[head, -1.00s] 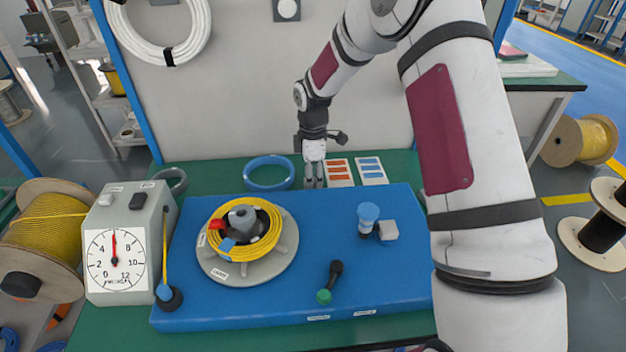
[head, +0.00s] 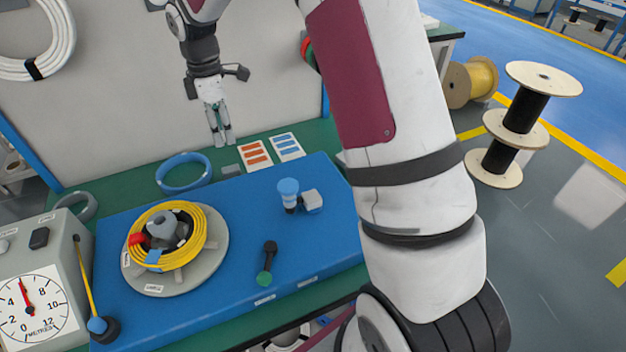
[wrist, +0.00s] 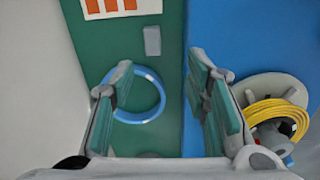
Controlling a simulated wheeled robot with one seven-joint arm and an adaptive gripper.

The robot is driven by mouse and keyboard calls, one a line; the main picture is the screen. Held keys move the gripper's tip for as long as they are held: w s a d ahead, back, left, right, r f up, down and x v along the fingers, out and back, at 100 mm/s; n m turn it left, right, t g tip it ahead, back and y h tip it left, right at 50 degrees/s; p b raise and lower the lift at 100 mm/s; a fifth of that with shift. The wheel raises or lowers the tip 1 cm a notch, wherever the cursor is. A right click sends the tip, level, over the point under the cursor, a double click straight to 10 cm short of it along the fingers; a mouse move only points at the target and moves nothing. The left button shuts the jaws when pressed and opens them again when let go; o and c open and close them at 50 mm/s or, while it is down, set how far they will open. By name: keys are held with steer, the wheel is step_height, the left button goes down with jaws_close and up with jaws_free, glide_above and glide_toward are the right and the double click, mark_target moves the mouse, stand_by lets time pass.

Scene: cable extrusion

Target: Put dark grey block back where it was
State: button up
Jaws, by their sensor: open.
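A small grey block (head: 232,170) lies flat on the green bench top, between the blue ring (head: 184,173) and the orange-striped card (head: 254,153). I take it as the dark grey block. The same block shows in the wrist view (wrist: 152,40), lying between and beyond my fingertips, apart from them. My gripper (head: 222,138) is open and empty, pointing down above the back of the bench near the block. In the wrist view my gripper's two fingers (wrist: 160,72) are spread wide with nothing between them.
The blue mat (head: 235,225) holds a turntable with a yellow cable coil (head: 165,244), a blue-topped post (head: 288,195) beside a light block (head: 311,201), and a green-tipped handle (head: 265,265). A dial meter (head: 36,290) with a black block-like piece (head: 39,238) stands left. A wall rises behind.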

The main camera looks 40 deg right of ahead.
steer(key=s+r+m+t+h, duration=0.1)
steer(key=s+r+m, duration=0.2)
steer(key=s+r, duration=0.5)
steer(key=s+r+m, duration=0.4)
steer(key=s+r, duration=0.2)
steer(key=s, duration=0.4)
steer(key=s+f+m+t+y, duration=0.1)
steer(key=s+m, duration=0.7)
steer(key=s, duration=1.3)
steer(key=shift+s+f, duration=0.2)
steer(key=shift+s, duration=0.05)
step_height(320, 180, up, 9)
steer(key=t+p, duration=0.2)
steer(key=p, duration=0.5)
